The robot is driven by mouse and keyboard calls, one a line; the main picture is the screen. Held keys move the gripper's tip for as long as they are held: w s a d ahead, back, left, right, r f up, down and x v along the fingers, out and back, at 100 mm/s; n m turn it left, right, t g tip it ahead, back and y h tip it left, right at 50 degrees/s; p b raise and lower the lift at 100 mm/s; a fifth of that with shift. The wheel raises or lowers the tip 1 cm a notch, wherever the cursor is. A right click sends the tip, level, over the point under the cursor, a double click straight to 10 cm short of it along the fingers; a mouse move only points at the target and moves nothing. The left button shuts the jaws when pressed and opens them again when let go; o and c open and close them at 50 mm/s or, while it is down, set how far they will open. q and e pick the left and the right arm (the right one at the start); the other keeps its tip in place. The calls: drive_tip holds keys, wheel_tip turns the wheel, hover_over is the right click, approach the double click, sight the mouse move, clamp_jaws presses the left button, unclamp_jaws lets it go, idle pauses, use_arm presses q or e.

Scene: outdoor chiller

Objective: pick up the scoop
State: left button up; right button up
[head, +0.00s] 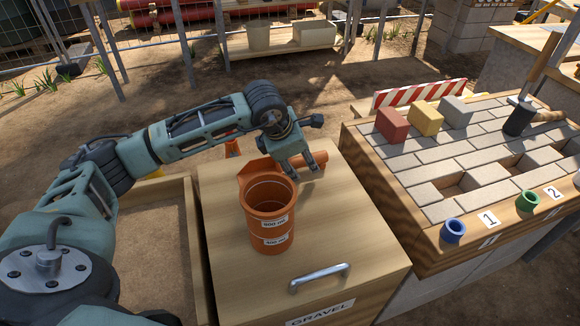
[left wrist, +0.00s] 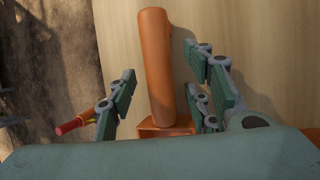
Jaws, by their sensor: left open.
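The orange scoop lies on the wooden lid of the gravel box, its handle (head: 315,158) pointing right and its bowl (head: 257,167) partly hidden behind an orange measuring cup (head: 270,215). My left gripper (head: 303,166) is over the handle, fingers pointing down. In the left wrist view, the scoop's handle (left wrist: 157,65) runs between the spread fingers of my left gripper (left wrist: 160,85), with a gap on each side. Part of the bowl (left wrist: 165,131) shows at the handle's lower end. The left gripper is open and empty. My right gripper is not in view.
The measuring cup stands upright close to the gripper. A metal handle (head: 319,278) is at the lid's front. A paving table (head: 470,160) with red, yellow and grey blocks and a mallet (head: 520,117) stands right. A sand-filled tray (head: 160,250) is left.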

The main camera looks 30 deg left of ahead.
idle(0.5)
use_arm(q)
drive_tip(key=shift+f, duration=0.1)
clamp_jaws()
idle(0.3)
